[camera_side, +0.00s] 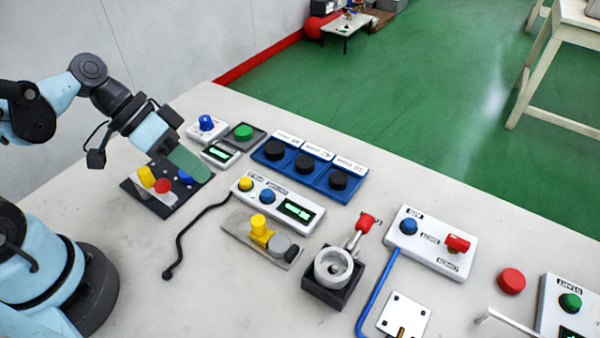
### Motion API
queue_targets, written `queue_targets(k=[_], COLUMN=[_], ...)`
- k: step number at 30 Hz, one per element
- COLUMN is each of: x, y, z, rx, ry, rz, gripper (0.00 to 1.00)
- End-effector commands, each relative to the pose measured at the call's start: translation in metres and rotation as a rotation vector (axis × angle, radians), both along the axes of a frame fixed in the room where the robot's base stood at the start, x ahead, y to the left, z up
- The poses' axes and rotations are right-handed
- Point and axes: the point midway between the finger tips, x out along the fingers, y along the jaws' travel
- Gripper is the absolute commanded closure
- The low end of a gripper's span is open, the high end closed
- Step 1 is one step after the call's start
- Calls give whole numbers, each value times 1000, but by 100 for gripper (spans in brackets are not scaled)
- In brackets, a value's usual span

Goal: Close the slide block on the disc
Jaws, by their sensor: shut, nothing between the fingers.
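A grey plate (236,222) in the middle of the table carries a yellow slide block (261,238) with a round yellow knob on top. A grey disc (279,245) lies on the same plate to the right of the yellow block, close to it; whether they touch is not clear. A dark block stands at the plate's right end. My gripper (196,174) is shut and empty, up and left of the plate. It is over or beside a dark panel, and it is clear of the slide block.
The dark panel (138,191) has yellow, red and blue knobs. A white box (310,216) with a display stands just behind the grey plate. A black-based ring fixture (332,290) with a red-handled lever is to the right. A black cable (183,241) lies left of the plate.

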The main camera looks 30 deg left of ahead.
Motion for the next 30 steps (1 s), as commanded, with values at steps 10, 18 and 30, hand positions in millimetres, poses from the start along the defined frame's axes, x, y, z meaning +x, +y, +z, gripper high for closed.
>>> queue_targets(k=[10, 18, 30], x=[9, 14, 13], y=[-17, -29, -58], z=[-25, -42, -56], rx=[2, 2, 2], ry=[0, 0, 0], rz=[-2, -1, -5], gripper=[100, 100, 100])
